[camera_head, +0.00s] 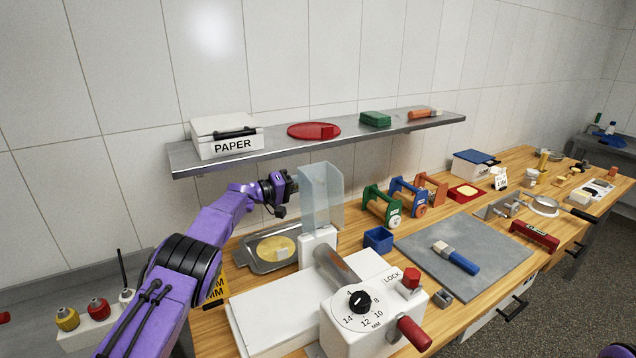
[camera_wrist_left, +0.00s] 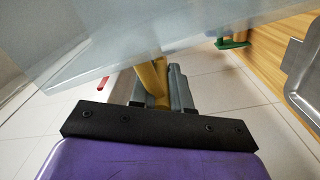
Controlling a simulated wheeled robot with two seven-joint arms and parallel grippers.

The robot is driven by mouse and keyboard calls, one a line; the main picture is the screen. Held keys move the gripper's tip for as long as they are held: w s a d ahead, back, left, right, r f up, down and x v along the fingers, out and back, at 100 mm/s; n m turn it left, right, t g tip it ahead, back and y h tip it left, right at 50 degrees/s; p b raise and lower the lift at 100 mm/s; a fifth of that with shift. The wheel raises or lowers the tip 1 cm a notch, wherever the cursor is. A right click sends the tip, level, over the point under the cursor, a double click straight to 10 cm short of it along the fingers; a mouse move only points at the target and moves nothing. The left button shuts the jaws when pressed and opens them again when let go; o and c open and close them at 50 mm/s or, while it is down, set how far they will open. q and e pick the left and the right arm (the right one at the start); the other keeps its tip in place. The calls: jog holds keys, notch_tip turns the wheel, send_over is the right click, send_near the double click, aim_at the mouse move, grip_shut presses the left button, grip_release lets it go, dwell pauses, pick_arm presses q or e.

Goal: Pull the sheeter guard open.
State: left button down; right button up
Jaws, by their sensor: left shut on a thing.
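The sheeter (camera_head: 372,318) is a white machine with a numbered dial, a red-tipped lock and a red-handled crank on its front. Its guard (camera_head: 322,195) is a clear, bluish panel standing upright above the roller, and it spans the top of the left wrist view (camera_wrist_left: 110,45). My left gripper (camera_head: 292,186) is at the guard's left edge, shut on the guard. In the left wrist view a yellow piece (camera_wrist_left: 148,78) shows beside the grey fingers; the exact grip is partly hidden. My right gripper is out of view.
A metal tray (camera_head: 240,257) with dough lies behind the sheeter. A wall shelf (camera_head: 350,136) with a paper box (camera_head: 226,136) hangs above and behind my left gripper.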

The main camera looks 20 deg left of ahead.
pick_arm(q)
jog(key=shift+a+f, duration=0.1)
jog(key=shift+f, duration=0.5)
jog(key=c, duration=1.1)
grip_release()
jog(key=shift+w+a+r, duration=0.1)
jog(key=shift+a, duration=0.05)
jog(key=shift+r, duration=0.1)
jog(key=shift+s+a, duration=0.25)
jog(key=shift+s, duration=0.15)
jog(key=b+v, duration=0.3)
jog(key=v, duration=0.6)
jog(key=shift+s+a, duration=0.15)
jog(key=shift+a, duration=0.15)
